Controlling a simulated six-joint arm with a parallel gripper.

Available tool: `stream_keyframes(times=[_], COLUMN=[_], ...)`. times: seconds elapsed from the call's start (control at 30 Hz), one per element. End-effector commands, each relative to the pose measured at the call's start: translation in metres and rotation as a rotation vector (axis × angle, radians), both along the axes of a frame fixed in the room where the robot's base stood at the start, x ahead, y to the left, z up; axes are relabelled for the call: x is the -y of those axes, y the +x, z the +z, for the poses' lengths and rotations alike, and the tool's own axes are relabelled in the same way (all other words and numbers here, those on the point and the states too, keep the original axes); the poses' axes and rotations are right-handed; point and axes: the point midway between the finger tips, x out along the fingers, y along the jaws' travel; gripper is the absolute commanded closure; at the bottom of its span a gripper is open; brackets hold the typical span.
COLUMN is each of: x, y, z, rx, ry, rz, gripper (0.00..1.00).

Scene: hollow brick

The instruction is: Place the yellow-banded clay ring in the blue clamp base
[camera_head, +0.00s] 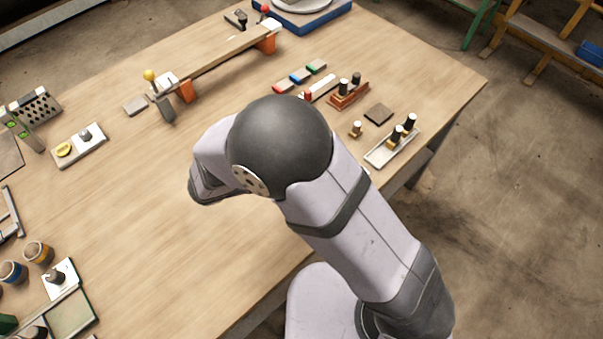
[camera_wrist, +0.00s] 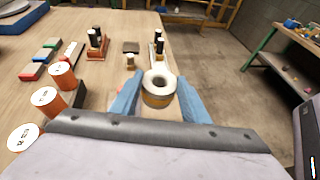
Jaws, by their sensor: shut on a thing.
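The yellow-banded clay ring (camera_wrist: 158,100) shows in the wrist view, pale on top with a round hole and a yellow-tan band around its side. My gripper (camera_wrist: 160,80) has two blue fingers, shut on the ring from left and right. In the head view my arm hides the fingers and the ring. A blue base (camera_head: 325,20) carries a white round plate at the table's far edge; I cannot tell if it is the blue clamp base. A blue edge (camera_wrist: 12,22) also shows at the upper left of the wrist view.
Several orange cylinders with white tops (camera_wrist: 62,76) stand left of my gripper. A raised plank (camera_head: 215,58) crosses the back.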

Motion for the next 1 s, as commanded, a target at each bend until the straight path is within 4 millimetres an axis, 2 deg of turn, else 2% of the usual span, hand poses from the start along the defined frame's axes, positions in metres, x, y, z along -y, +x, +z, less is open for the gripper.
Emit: stream_keyframes(times=[0.03,0.1,0.3,0.57,0.8,1.0], x=[-0.016,-0.034,-0.070,-0.076,-0.075,-0.076], y=[0.003,0.008,0.014,0.014,0.015,0.015], z=[0.001,0.003,0.007,0.000,-0.033,-0.049], rx=[0.002,0.003,0.003,0.002,0.002,0.004], ry=[0.002,0.001,-0.002,-0.006,-0.007,-0.004], rz=[0.040,0.091,0.184,0.200,0.199,0.199], gripper=[0.83,0.83,0.83,0.83,0.83,0.83])
